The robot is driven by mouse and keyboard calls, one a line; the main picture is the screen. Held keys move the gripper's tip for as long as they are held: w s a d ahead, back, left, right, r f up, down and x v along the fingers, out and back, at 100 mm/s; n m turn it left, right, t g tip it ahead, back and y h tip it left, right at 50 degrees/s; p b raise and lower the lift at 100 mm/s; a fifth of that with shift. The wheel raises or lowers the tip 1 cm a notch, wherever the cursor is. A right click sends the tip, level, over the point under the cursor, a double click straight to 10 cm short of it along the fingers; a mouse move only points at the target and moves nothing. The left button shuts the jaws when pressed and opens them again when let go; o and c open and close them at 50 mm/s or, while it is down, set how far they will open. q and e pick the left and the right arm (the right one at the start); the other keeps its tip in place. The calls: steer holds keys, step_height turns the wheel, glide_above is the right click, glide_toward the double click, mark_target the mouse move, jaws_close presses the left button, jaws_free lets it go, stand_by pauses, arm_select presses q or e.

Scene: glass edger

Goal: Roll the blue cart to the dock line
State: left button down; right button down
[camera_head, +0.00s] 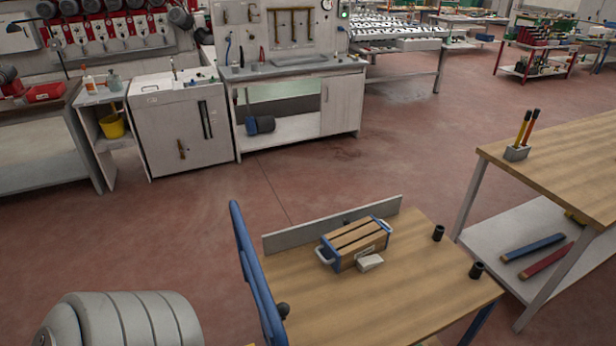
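The blue cart (390,285) stands in the lower middle, with a wooden top and a blue push handle (254,270) rising along its left side. A blue leg shows at its lower right. On the top are a slatted wooden crate (355,242) with blue edges, a small pale block (370,262), a grey upright board (333,225) along the far edge and two black cylinders (438,233) near the right side. The cart's wheels are hidden. I cannot make out a marked dock line on the floor. Neither of my grippers is in view.
A wooden workbench (560,150) with a lower shelf stands close at the cart's right. A sink bench (295,105), a white cabinet (182,125) and a small shelf with a yellow bucket (112,126) line the back. Red floor (400,150) lies open beyond the cart.

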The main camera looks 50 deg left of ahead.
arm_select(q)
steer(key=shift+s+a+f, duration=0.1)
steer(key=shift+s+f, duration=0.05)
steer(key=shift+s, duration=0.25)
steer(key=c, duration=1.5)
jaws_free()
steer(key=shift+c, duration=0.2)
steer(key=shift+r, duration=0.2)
